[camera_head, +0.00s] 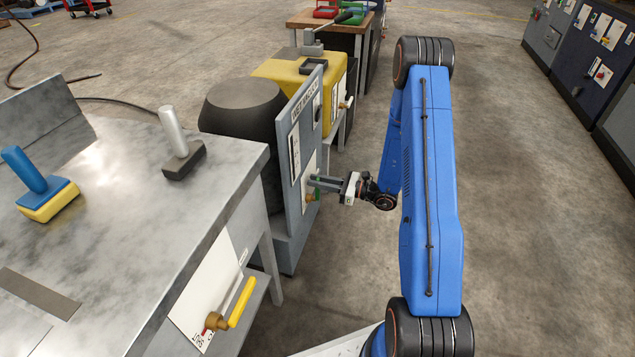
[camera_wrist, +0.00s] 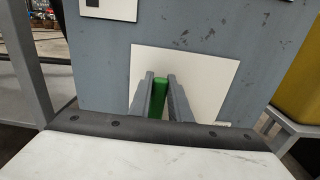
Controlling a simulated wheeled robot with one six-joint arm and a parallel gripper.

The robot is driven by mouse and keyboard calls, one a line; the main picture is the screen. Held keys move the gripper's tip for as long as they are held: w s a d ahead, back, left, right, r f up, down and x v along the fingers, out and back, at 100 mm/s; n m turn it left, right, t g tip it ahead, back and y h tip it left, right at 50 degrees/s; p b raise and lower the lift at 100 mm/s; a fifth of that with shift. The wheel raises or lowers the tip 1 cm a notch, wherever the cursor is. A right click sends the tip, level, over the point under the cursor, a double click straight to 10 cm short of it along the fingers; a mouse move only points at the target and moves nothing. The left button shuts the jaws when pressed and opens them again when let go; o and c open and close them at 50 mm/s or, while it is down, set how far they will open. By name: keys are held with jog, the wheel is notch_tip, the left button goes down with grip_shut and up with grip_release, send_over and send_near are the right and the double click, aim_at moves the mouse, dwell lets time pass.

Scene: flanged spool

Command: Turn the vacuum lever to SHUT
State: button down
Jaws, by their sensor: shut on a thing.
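A green lever (camera_head: 317,192) with a brass-coloured hub stands on a white plate on the upright grey panel (camera_head: 284,172). My gripper (camera_head: 318,183) reaches the panel from the right and is shut on this green lever. In the wrist view, the green lever (camera_wrist: 157,87) shows between the two grey fingers (camera_wrist: 160,80), in front of the white plate (camera_wrist: 203,80). The fingers hide part of the lever and its hub. I cannot read whether this is the vacuum lever, nor any SHUT mark on the plate.
A marble-topped bench (camera_head: 110,215) at left carries two handled blocks; its front has a yellow lever (camera_head: 240,303). A dark drum (camera_head: 240,108) stands behind the panel. A yellow machine (camera_head: 290,75) stands beyond. Open floor (camera_head: 520,220) lies to the right, with dark cabinets (camera_head: 605,95) past it.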

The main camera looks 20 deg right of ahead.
jog(key=shift+d, duration=0.1)
jog(key=w+m, duration=0.1)
jog(key=w+d+m, duration=0.1)
jog(key=d+m, duration=0.1)
jog(key=m, duration=0.1)
jog(key=shift+w+f, duration=0.3)
jog(key=shift+w, duration=0.1)
jog(key=w+m, duration=0.1)
jog(key=d+f+m, duration=0.1)
jog(key=m, duration=0.1)
jog(key=shift+w+d, duration=0.1)
jog(key=shift+w, duration=0.25)
jog(key=w+d+f+m, duration=0.2)
jog(key=w+f+m, duration=0.1)
jog(key=f+m, duration=0.5)
jog(key=shift+w+d+f+m, duration=0.2)
jog(key=shift+d+m, duration=0.1)
jog(key=shift+m, duration=1.3)
jog(key=c, duration=1.6)
grip_release()
jog(key=shift+c, duration=0.2)
